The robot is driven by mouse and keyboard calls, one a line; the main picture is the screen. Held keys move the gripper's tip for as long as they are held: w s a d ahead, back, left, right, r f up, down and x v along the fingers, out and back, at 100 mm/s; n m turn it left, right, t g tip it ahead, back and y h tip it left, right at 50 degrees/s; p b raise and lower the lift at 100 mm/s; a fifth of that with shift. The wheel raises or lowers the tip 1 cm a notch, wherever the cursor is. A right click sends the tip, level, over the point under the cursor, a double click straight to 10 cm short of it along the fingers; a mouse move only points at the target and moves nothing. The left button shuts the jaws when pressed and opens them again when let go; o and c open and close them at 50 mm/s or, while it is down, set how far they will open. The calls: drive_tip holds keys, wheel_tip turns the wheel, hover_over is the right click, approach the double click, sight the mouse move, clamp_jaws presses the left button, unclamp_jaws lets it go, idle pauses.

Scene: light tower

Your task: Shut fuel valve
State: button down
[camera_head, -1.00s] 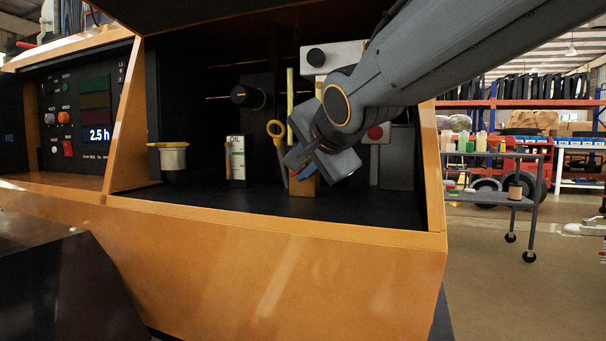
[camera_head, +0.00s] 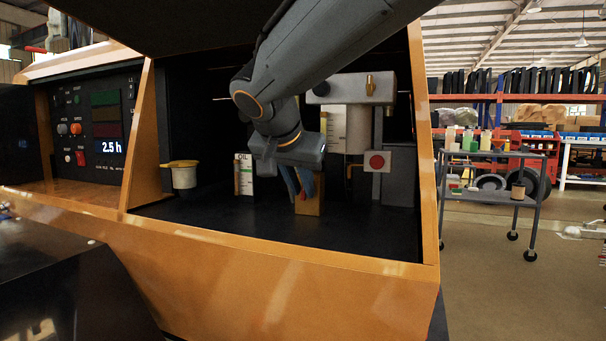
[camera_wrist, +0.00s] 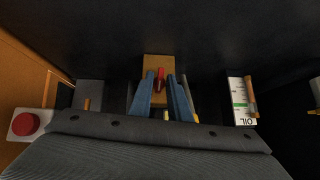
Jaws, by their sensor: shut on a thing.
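The fuel valve appears to be the small red handle (camera_wrist: 160,76) on a brass-coloured block (camera_wrist: 152,62) in the wrist view. The block (camera_head: 309,204) also stands on the dark bay floor in the head view. My gripper (camera_head: 298,186) points down at the block, with its blue fingers beside its top. In the wrist view my gripper (camera_wrist: 161,88) has a finger on each side of the red handle and is shut on it. In the head view the fingers hide the handle. The handle's exact angle is hard to tell.
An oil gauge (camera_head: 243,174) and a yellow-rimmed filler cup (camera_head: 183,176) stand left of my gripper. A red button on a pale box (camera_head: 376,161) is to the right. The orange cabinet edge (camera_head: 300,253) runs in front. A bare stretch of bay floor (camera_head: 225,211) lies at front left.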

drive_tip(key=shift+a+f+h+p, duration=0.1)
drive_tip(key=shift+h+p, duration=0.3)
drive_tip(key=shift+p, duration=0.15)
drive_tip(key=c, duration=1.9)
unclamp_jaws()
drive_tip(key=shift+o, duration=0.2)
drive_tip(key=p+v, duration=0.2)
drive_tip(key=v, duration=0.5)
drive_tip(key=shift+s+r, duration=0.2)
drive_tip(key=shift+r, duration=0.15)
drive_tip(key=shift+a, duration=0.1)
